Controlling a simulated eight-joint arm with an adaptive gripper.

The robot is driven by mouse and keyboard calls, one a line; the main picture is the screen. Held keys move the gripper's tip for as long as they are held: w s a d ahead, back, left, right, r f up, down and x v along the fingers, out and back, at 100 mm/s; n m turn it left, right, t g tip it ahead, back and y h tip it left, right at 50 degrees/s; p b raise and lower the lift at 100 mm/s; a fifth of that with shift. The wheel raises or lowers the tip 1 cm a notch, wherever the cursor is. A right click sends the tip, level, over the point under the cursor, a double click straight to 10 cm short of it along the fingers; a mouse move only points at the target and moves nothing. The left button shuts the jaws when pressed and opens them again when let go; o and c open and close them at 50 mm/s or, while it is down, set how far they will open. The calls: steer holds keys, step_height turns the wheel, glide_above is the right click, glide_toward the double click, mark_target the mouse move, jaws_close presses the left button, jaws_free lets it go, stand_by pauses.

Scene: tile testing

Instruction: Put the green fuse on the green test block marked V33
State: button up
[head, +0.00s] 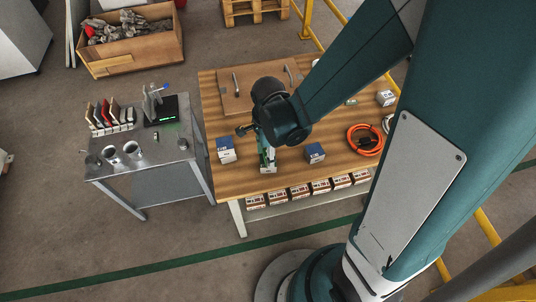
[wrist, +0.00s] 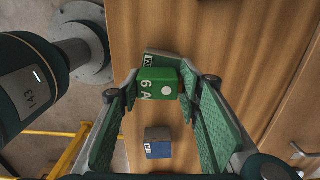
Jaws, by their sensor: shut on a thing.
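The green fuse (wrist: 160,84), marked "6 A" with a pale round spot, is between the fingertips of my gripper (wrist: 158,92) in the wrist view. My gripper is shut on it. Just beyond the fuse, a test block (wrist: 161,57) shows partly, with a small label whose mark I cannot read for sure. The fuse hides most of this block. I cannot tell whether the two touch. In the head view my gripper (head: 267,158) points down over the front part of the wooden table (head: 240,112), with a pale block edge at its tips.
Blue-topped blocks stand left (head: 226,150) and right (head: 315,153) of my gripper; a blue block (wrist: 157,142) also shows in the wrist view. An orange cable coil (head: 365,139) lies to the right. Several boxes (head: 311,190) line the lower shelf. A grey side table (head: 145,150) stands left.

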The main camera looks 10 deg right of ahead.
steer(key=shift+f, duration=0.2)
steer(key=o, duration=0.9)
steer(key=shift+r, duration=0.3)
steer(key=shift+r+p, duration=1.8)
steer(key=shift+r, duration=4.15)
steer(key=shift+r, duration=0.1)
steer(key=shift+s+d+r+n+t, duration=0.85)
steer(key=shift+d+r+n+t, duration=0.5)
steer(key=shift+r+n, duration=1.65)
steer(key=shift+s+d+r+n+t, duration=1)
steer(key=shift+d+r+n, duration=0.65)
steer(key=shift+r+n, duration=1.35)
steer(key=shift+s+d+r+n+t, duration=0.75)
steer(key=shift+d+r+n+t, duration=0.65)
steer(key=shift+r+n, duration=1.6)
